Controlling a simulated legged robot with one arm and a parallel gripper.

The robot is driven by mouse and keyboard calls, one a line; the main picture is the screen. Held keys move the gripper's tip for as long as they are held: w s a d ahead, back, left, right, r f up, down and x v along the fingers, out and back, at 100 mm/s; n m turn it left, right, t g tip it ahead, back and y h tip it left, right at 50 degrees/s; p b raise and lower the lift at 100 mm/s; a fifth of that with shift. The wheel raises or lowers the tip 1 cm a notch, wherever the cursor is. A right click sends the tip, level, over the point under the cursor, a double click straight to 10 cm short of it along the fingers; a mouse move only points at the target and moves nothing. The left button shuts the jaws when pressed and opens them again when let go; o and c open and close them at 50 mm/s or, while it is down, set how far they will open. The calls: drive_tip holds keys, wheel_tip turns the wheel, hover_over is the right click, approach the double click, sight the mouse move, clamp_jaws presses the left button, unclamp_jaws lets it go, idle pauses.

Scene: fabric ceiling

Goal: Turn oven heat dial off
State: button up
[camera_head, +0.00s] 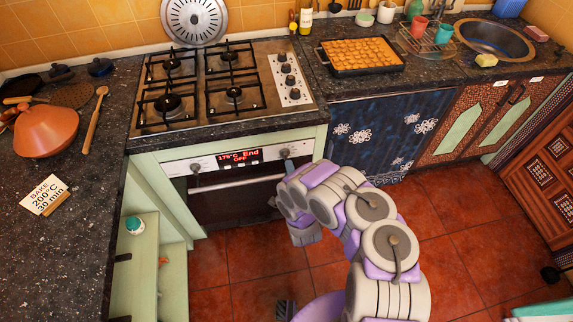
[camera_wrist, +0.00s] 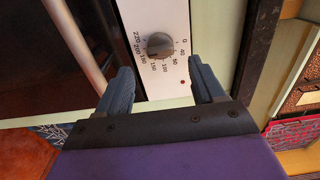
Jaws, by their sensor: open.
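The oven (camera_head: 235,205) has a white control panel with a red lit display (camera_head: 239,156) reading about 175°C, End, OFF. A grey heat dial (camera_wrist: 160,45) sits on this panel, ringed by numbers from 0 upward. It is the right-hand knob (camera_head: 284,153) in the head view. Its exact pointer setting is too small to read. My gripper (camera_wrist: 160,64) is open and empty, facing the panel. Its fingers stand on either side of the dial in the wrist view, apart from it. In the head view my arm partly hides the gripper.
The oven door handle (camera_wrist: 75,40) runs close beside my left finger in the wrist view. A second knob (camera_head: 196,168) is left of the display. A gas hob (camera_head: 215,85) lies above. A card (camera_head: 45,195) reads BAKE 200°C 30 min.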

sight(286, 158)
drive_tip(key=shift+b+x, duration=1.15)
drive_tip(key=shift+x, duration=1.65)
drive_tip(key=shift+f, duration=0.1)
drive_tip(key=c, duration=1.1)
